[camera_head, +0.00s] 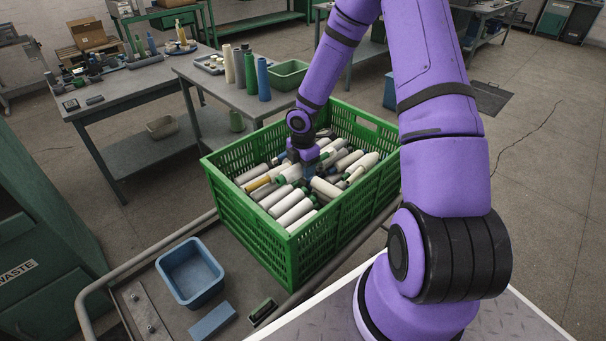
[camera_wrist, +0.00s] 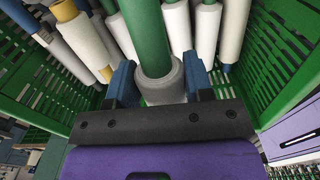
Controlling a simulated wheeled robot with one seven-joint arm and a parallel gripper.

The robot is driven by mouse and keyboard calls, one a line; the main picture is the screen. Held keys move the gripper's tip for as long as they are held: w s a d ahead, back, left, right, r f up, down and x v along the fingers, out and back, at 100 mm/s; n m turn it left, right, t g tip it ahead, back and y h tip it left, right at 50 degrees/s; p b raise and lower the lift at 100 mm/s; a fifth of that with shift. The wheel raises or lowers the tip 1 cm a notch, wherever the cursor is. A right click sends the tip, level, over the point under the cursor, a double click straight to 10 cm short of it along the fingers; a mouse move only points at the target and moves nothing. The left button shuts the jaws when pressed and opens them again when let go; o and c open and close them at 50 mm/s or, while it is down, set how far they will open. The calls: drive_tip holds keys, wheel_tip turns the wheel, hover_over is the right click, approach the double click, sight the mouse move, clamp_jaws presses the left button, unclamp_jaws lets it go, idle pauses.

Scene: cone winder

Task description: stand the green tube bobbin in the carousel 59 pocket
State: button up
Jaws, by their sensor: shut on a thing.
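My gripper (camera_head: 308,168) is down inside the green crate (camera_head: 250,235), among the bobbins. In the wrist view its blue fingers (camera_wrist: 160,78) stand on either side of a green tube bobbin (camera_wrist: 148,35), shut on it. The bobbin's bare green tube points away from my gripper, and a grey wound part (camera_wrist: 162,82) lies between the fingers. In the head view my gripper and the other bobbins hide most of it. I cannot make out a carousel marked 59 in either view.
Several white, grey and yellow bobbins (camera_head: 290,200) lie loose in the crate around my gripper. The crate walls rise close about it. A blue bin (camera_head: 190,272) stands at the front left. A table with upright tubes (camera_head: 250,72) and a green bin (camera_head: 287,76) stands behind.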

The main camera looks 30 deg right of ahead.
drive_tip(key=shift+r, duration=3.05)
